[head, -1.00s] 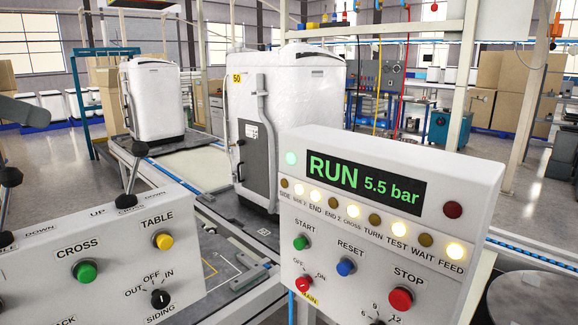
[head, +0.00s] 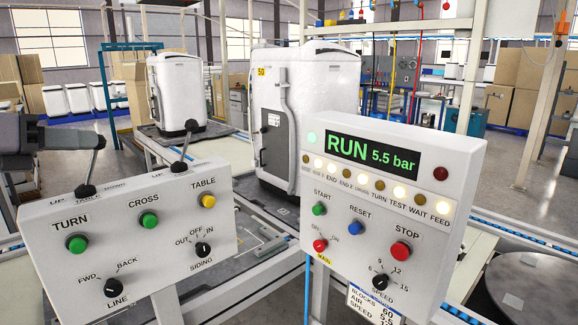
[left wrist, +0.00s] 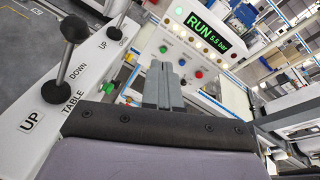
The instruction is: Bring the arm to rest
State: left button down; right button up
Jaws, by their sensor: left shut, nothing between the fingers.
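My left gripper (head: 92,138) is at the left of the head view, above the left control panel (head: 140,262), by the top of its left lever (head: 92,168). In the left wrist view its fingers (left wrist: 161,72) are together with nothing between them. That view also shows the table lever (left wrist: 65,58), upright from the panel top and apart from the fingers. A second lever (head: 185,144) stands further right. Whether the gripper touches a lever is hard to tell. My right gripper is not in view.
A control box (head: 390,215) on the right shows RUN 5.5 bar, with lit lamps and buttons. Behind it a white cabinet (head: 330,90) stands on the line, and another (head: 178,85) stands further left. A dark round table (head: 535,285) is at lower right.

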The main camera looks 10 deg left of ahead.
pick_arm(q)
jog(key=s+f+n+t+y, duration=0.2)
jog(key=f+n+y, duration=0.3)
jog(key=f+n, duration=0.85)
jog(key=s+f+n+t+y, duration=0.1)
jog(key=s+f+n+y, duration=0.35)
jog(key=f+n, duration=0.9)
jog(key=s+d+f+n+g+y, duration=0.1)
jog(key=s+d+f+n+g, duration=0.25)
jog(key=f, duration=0.35)
jog(key=s+d+f+n+g+y, duration=0.1)
jog(key=s+d+f+n+g, duration=0.2)
jog(key=s+f, duration=0.3)
jog(key=s+d+f+n+g+h, duration=0.35)
jog(key=s+d+g, duration=0.25)
jog(key=s+d, duration=0.45)
jog(key=w+d+f+t+h+p, duration=0.1)
jog(key=w+d+f+t+p, duration=0.1)
jog(key=w+f+t, duration=0.4)
jog(key=shift+f+m+t+h+p, duration=0.45)
jog(key=shift+t+p, duration=0.1)
jog(key=shift+t, duration=0.2)
